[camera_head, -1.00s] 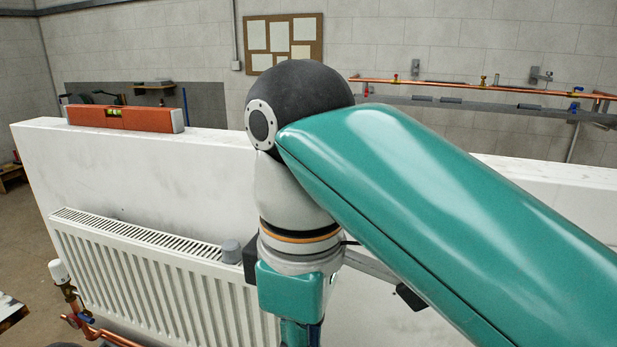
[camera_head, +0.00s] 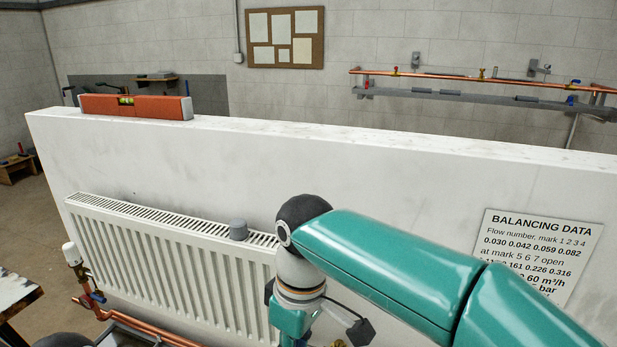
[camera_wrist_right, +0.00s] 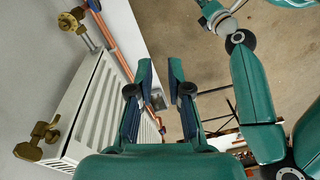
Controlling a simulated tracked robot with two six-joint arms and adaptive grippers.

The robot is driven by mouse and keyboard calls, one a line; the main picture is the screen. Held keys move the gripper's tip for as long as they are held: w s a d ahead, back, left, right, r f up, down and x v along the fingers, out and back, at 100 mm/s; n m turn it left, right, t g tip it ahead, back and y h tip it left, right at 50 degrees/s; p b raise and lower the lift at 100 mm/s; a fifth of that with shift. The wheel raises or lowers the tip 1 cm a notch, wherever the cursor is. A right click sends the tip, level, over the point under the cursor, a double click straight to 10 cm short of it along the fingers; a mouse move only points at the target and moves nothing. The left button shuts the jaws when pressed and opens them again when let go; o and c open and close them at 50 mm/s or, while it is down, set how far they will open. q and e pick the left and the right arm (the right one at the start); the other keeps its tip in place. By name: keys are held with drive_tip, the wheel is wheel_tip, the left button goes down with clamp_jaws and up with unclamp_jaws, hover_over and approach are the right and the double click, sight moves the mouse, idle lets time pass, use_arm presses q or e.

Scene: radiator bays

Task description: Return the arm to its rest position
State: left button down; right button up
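My right arm comes in from the right in the head view, its wrist low in front of the radiator (camera_head: 170,265). Its gripper is below that frame. In the right wrist view my right gripper (camera_wrist_right: 160,78) points away from the camera, its two fingers apart with nothing between them. It is beside the radiator (camera_wrist_right: 95,105), with a visible gap. Another arm of mine shows at the right of the wrist view, but my left gripper cannot be made out in either view.
A low white wall (camera_head: 330,150) stands behind the radiator, with an orange spirit level (camera_head: 135,106) and a balancing data sheet (camera_head: 535,245). A grey cap (camera_head: 238,229) sits on the radiator top. A white-headed valve (camera_head: 72,254) and copper pipes (camera_head: 120,315) are at lower left.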

drive_tip(key=w+d+f+m+y, duration=0.1)
drive_tip(key=d+f+m, duration=0.2)
drive_tip(key=f, duration=0.9)
drive_tip(key=w+d+f+m+y, duration=0.1)
drive_tip(key=d+f+m, duration=0.15)
drive_tip(key=f, duration=1.05)
drive_tip(key=s+d+f+m, duration=0.4)
drive_tip(key=s+f, duration=0.3)
drive_tip(key=s+d+f+m+t, duration=0.1)
drive_tip(key=s+d+f+m, duration=0.3)
drive_tip(key=s+f, duration=0.3)
drive_tip(key=shift+s+d+f+y, duration=0.3)
drive_tip(key=shift+d+f+y, duration=0.15)
drive_tip(key=shift+f, duration=0.3)
